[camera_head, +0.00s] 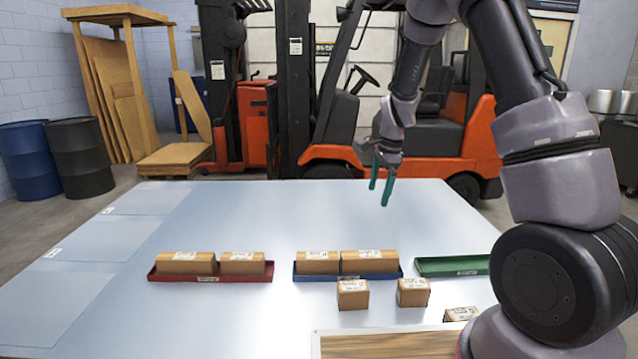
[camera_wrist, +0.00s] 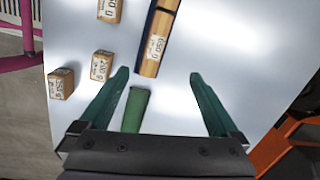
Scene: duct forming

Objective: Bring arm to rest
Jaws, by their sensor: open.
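My gripper (camera_head: 382,190) hangs above the far right part of the pale table, fingers pointing down. Its two green fingers are apart and nothing is between them. In the wrist view my gripper (camera_wrist: 160,88) is open over the table, with the end of the green tray (camera_wrist: 136,108) showing behind the fingers. My arm comes in from the right side of the head view and covers part of the table's right side.
On the table (camera_head: 200,225) stand a red tray (camera_head: 212,278) and a blue tray (camera_head: 350,276), each with two boxes, and an empty green tray (camera_head: 452,266). Loose boxes (camera_head: 353,294) lie in front, near a wooden board (camera_head: 390,346). An orange forklift (camera_head: 340,155) stands behind.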

